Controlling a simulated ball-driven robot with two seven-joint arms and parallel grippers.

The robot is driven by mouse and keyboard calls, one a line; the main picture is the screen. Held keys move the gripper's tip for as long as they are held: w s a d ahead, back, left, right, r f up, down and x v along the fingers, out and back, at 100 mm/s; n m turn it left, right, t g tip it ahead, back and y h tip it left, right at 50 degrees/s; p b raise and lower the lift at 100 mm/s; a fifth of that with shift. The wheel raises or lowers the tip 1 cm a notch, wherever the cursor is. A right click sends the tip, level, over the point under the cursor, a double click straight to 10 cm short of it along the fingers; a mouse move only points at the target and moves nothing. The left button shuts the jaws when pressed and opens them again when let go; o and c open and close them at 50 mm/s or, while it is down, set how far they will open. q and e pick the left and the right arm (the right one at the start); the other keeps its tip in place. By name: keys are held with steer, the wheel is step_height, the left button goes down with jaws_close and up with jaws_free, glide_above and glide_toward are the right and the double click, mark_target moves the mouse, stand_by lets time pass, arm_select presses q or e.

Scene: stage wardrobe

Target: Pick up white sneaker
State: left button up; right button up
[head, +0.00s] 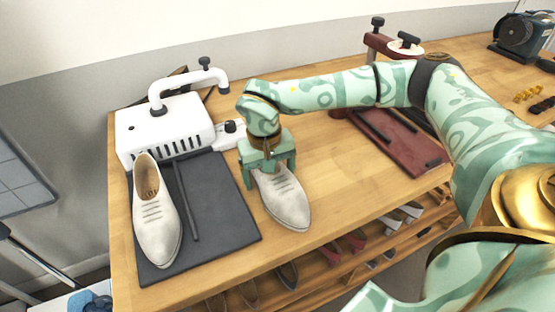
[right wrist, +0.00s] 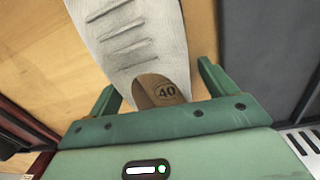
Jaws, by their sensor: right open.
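Two white sneakers are in the head view. One white sneaker (head: 284,200) lies on the wooden table, toe towards the front edge. My right gripper (head: 270,178) is open over its heel end, with a finger on each side. In the right wrist view the same sneaker (right wrist: 135,40) shows its laces and a brown insole marked 40, between the open fingers of the gripper (right wrist: 156,88). The other white sneaker (head: 157,215) lies on a dark mat to the left. My left gripper is not in view.
The dark mat (head: 222,205) lies in front of a white machine (head: 165,125) with a handle. A dark red press (head: 400,140) stands to the right. Shelves with several shoes (head: 330,250) are below the table's front edge. Bare wood lies right of the sneaker.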

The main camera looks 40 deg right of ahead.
steer(key=c, duration=1)
steer(key=shift+o, duration=0.2)
steer(key=shift+r, duration=0.1)
